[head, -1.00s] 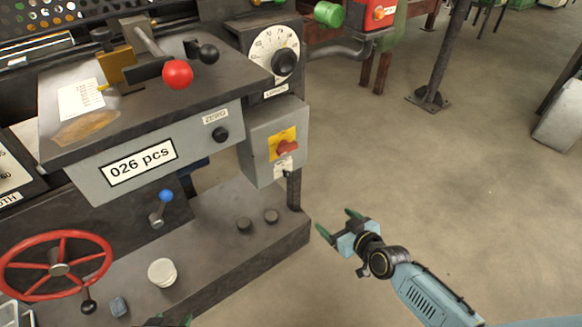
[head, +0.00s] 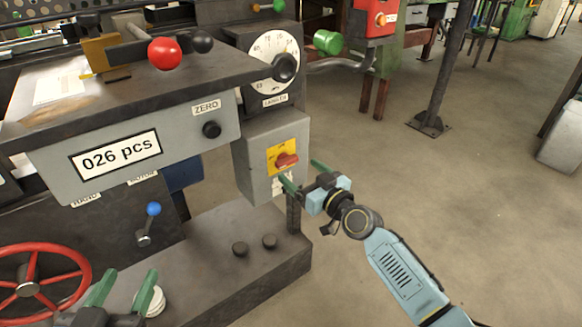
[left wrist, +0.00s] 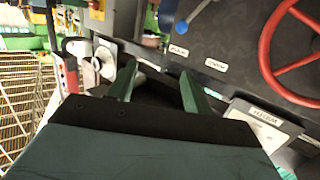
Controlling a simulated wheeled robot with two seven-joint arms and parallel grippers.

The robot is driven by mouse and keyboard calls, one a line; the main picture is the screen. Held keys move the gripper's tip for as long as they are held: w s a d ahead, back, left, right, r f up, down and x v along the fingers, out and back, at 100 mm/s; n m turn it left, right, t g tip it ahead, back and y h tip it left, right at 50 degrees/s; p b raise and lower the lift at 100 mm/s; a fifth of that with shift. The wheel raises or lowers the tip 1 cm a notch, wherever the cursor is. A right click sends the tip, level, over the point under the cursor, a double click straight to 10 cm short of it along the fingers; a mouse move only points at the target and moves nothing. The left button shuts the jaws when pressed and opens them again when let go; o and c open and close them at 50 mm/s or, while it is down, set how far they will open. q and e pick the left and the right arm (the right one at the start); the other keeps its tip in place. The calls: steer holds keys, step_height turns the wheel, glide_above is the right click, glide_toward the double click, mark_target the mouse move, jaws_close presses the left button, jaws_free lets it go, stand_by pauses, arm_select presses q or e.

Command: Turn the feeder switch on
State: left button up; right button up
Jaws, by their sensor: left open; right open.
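The feeder switch is most likely the red rotary handle (head: 286,161) on a yellow plate, on the front of a grey box (head: 250,172) right of the counter panel. The label below it is partly hidden by my right gripper. My right gripper (head: 304,174) is open and empty, its green fingers close to the lower right of the handle; I cannot tell whether they touch the box. My left gripper (head: 122,288) is open and empty at the lower left, near the red handwheel. Its two green fingers also show in the left wrist view (left wrist: 160,88).
The red handwheel (head: 30,287), a blue-knobbed lever (head: 153,209) and the 026 pcs counter panel (head: 115,156) are at the left. A dial (head: 284,68) sits above the switch box. The dark machine base (head: 215,265) juts out below. Open floor (head: 480,200) lies to the right.

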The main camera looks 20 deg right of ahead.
mark_target(289, 163)
steer(key=b+x, duration=0.1)
steer(key=x, duration=0.3)
steer(key=shift+w, duration=0.1)
arm_select(q)
step_height(289, 163, up, 6)
steer(key=d+t+h, duration=0.1)
steer(key=t, duration=0.2)
steer(key=shift+t+h, duration=0.3)
steer(key=shift+t, duration=0.1)
arm_select(e)
steer(key=shift+w+a, duration=0.15)
steer(key=shift+w, duration=0.25)
steer(key=c, duration=1)
